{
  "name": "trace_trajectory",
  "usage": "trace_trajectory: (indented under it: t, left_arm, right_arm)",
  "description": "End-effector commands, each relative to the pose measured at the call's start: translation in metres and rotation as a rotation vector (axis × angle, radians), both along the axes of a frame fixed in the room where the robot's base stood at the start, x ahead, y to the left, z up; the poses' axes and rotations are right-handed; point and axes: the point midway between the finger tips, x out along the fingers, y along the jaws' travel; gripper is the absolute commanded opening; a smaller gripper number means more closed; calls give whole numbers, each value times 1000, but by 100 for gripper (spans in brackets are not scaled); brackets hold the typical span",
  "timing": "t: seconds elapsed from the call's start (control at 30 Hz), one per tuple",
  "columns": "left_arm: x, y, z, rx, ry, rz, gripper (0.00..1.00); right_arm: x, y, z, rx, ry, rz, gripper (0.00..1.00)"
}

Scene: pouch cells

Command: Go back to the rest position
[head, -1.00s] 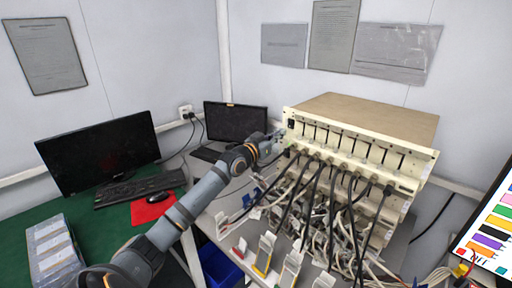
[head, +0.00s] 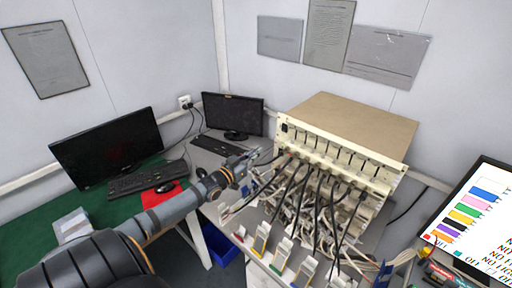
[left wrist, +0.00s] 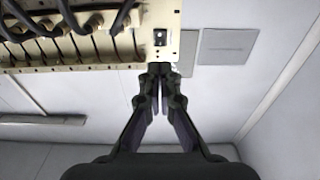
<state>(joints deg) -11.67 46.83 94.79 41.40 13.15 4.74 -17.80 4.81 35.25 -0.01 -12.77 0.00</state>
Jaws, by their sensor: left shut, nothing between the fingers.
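My left gripper (head: 247,158) is shut and empty. In the head view it is in the air, left of the cream battery tester (head: 340,150) and its cables. In the left wrist view my left gripper (left wrist: 160,70) has its fingertips together, and the tester's panel corner (left wrist: 160,38) with a black switch shows upside down past the tips. I cannot tell whether the fingers touch anything. My right gripper is not in view.
Black cables (head: 300,190) hang from the tester's front. Several pouch cells, such as one by the edge (head: 261,238), stand in front. A monitor (head: 235,115) stands behind my gripper; a keyboard (head: 147,180) and red mat (head: 163,195) lie left.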

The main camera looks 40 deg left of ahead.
Motion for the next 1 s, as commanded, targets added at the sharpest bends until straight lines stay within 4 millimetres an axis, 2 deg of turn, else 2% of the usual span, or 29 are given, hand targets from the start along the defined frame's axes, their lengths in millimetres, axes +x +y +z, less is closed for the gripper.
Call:
trace_trajectory:
  t: [0.23, 0.47, 0.53, 0.57, 0.67, 0.77, 0.8, 0.9, 1.0]
  left_arm:
    - [0, 0, -1, 0, 0, 0, 0]
    - [0, 0, -1, -1, 2, 0, 0]
    - [-1, -7, -7, -2, 24, -6, 0]
    - [-3, -14, -14, -1, 47, -11, 0]
    - [-16, -54, -51, 11, 190, -46, 0]
    - [-51, -114, -100, 53, 425, -88, 0]
    - [-68, -134, -115, 76, 521, -96, 0]
    - [-110, -162, -138, 124, 715, -91, 0]
    - [-145, -174, -147, 157, 861, -69, 0]
  right_arm:
    - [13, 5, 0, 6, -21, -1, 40]
    - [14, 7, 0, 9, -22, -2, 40]
    - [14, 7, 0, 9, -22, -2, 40]
    - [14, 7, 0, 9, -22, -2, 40]
    - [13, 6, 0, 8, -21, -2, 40]
    - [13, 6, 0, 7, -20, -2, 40]
    - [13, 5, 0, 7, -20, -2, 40]
    - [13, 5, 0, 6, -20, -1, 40]
    - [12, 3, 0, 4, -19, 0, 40]
